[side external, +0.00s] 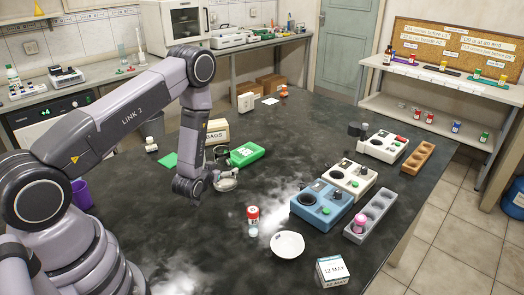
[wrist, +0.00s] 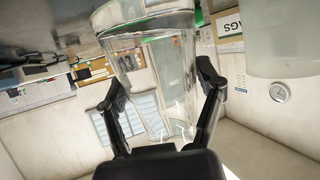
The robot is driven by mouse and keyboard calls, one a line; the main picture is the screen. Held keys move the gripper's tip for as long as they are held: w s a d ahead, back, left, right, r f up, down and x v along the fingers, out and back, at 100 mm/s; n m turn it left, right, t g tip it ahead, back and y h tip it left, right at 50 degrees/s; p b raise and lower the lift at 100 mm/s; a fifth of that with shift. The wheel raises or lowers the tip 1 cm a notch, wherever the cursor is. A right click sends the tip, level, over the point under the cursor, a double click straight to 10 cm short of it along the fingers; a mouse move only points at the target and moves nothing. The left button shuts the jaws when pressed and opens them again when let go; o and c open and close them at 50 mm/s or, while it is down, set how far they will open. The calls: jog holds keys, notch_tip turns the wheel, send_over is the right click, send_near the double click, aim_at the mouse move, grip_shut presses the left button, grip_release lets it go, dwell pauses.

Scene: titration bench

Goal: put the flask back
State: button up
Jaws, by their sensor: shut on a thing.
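My gripper (wrist: 160,88) is shut on a clear glass vessel, the flask (wrist: 150,48), in the wrist view. Its two black fingers stand on either side of the glass, and the room shows through it. In the side external view my gripper (side external: 222,176) is small, low over the dark bench, left of the middle. A pale, glassy round shape (side external: 227,185) shows right at it; I cannot tell whether this is the flask or a dish behind it. The flask's contents and its base are not clear.
A green container (side external: 246,153) and a BAGS box (side external: 217,131) stand just behind my gripper. A red-capped jar (side external: 252,220), a white dish (side external: 288,244) and a blue instrument (side external: 321,205) stand to the right. A grey rack (side external: 371,215) is farther right. The bench's near left is mostly clear.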

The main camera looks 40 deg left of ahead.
jog(key=w+d+r+m+t+h, duration=0.1)
jog(key=w+d+r+m+h, duration=0.45)
jog(key=d, duration=0.35)
jog(key=shift+n, duration=0.35)
jog(key=shift+s+d+f, duration=0.1)
jog(key=shift+d+f, duration=0.15)
jog(key=shift+f, duration=1.5)
jog(key=shift+d+f, duration=0.2)
jog(key=shift+f, duration=1.55)
jog(key=shift+f, duration=0.15)
jog(key=o, duration=1.2)
